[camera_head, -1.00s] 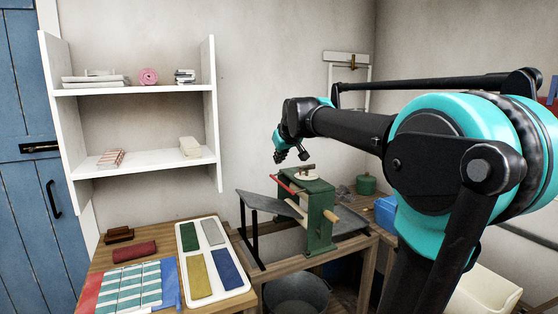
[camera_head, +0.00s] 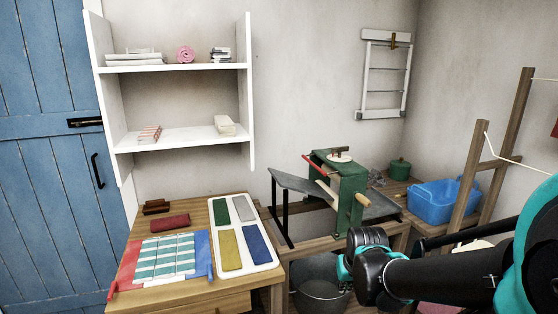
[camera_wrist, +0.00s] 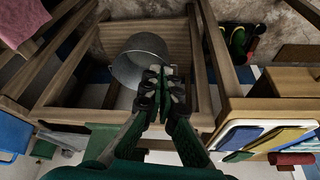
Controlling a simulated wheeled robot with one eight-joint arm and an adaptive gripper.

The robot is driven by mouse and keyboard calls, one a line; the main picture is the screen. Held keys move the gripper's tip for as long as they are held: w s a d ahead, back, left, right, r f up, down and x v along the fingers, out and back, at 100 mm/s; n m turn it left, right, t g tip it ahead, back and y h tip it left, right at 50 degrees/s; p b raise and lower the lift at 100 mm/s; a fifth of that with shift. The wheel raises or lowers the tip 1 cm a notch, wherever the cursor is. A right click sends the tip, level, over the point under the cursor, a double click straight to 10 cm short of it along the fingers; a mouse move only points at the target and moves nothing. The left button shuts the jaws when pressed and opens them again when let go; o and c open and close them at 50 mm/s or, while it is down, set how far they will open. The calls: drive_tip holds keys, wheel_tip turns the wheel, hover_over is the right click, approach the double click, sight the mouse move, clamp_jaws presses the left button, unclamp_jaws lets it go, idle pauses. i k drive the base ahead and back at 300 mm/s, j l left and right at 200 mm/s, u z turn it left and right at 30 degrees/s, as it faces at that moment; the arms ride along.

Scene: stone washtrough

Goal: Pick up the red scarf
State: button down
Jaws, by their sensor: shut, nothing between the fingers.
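A dark red folded cloth (camera_head: 169,221), which looks like the red scarf, lies on the wooden table (camera_head: 195,296) at the left in the head view. It lies left of a white tray and behind a striped cloth. It also shows at the lower right edge of the wrist view (camera_wrist: 292,158). My gripper (camera_wrist: 163,85) is shut and empty in the wrist view, in front of a grey metal tub (camera_wrist: 128,62). It is well away from the scarf, to its right in the head view, where its fingertips cannot be made out.
The white tray (camera_head: 226,193) holds several coloured folded cloths. A green mangle (camera_head: 349,185) stands on a bench right of the table. A white shelf (camera_head: 180,68) hangs above. A blue basin (camera_head: 432,200) and a wooden rack (camera_head: 488,150) are at the right.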

sight(159, 224)
drive_tip(key=u, duration=0.7)
drive_tip(key=j+u, duration=0.25)
drive_tip(key=u, duration=0.25)
drive_tip(key=j+u, duration=0.2)
drive_tip(key=u, duration=0.25)
drive_tip(key=j+u, duration=0.25)
drive_tip(key=u, duration=0.25)
drive_tip(key=i+j+u, duration=0.1)
drive_tip(key=u, duration=0.4)
drive_tip(key=i+j+u, duration=0.55)
drive_tip(key=i+z, duration=0.35)
drive_tip(key=i+j+z, duration=0.15)
drive_tip(key=i+z, duration=0.35)
drive_tip(key=z, duration=0.25)
drive_tip(key=i+z, duration=0.15)
drive_tip(key=z, duration=0.35)
drive_tip(key=i+z, duration=0.2)
drive_tip(key=z, duration=0.25)
drive_tip(key=i+j+z, duration=0.15)
drive_tip(key=z, duration=0.3)
drive_tip(key=i+j+z, duration=0.2)
drive_tip(key=z, duration=0.25)
drive_tip(key=i+j+z, duration=0.4)
drive_tip(key=k+l, duration=0.05)
